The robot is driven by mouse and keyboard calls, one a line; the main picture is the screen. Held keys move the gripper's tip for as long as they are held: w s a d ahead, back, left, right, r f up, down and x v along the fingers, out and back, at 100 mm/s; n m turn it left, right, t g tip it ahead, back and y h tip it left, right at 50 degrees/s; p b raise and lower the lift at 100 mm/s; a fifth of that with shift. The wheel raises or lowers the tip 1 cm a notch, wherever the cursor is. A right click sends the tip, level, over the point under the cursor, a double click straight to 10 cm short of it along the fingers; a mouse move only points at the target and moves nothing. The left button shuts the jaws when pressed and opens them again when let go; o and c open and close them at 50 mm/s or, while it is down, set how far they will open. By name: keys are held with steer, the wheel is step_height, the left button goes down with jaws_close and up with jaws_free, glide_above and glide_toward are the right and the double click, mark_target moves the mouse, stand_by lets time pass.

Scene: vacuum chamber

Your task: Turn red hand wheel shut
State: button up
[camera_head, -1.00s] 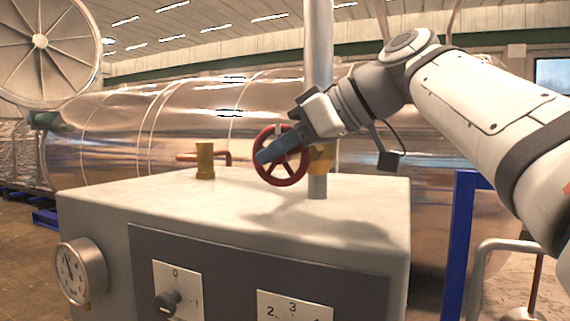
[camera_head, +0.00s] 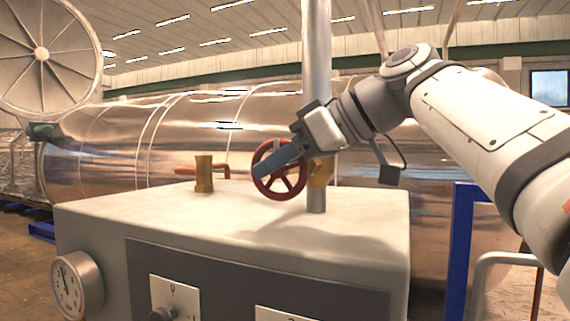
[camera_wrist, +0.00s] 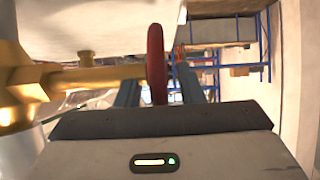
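The red hand wheel (camera_head: 291,184) stands upright on a yellow valve body (camera_head: 321,172) at the grey vertical pipe, above the pale cabinet top. In the wrist view the wheel (camera_wrist: 157,60) shows edge-on, with a yellow stem running left from it. My gripper (camera_head: 268,168) reaches in from the upper right, its blue-grey fingers across the upper left part of the wheel and hiding some of it. In the wrist view my gripper (camera_wrist: 160,92) has its fingers apart, one on each side of the rim, with gaps visible. Contact at the fingertips is hidden.
The pale cabinet (camera_head: 150,212) fills the foreground, with a round gauge (camera_head: 76,285) at its left. A short brass fitting (camera_head: 204,174) stands left of the wheel. The grey pipe (camera_head: 317,70) rises behind my gripper. A blue post (camera_head: 459,250) stands right.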

steer(key=v, duration=0.7)
steer(key=shift+d+r, duration=0.15)
steer(key=shift+d, duration=0.1)
steer(key=shift+s, duration=0.1)
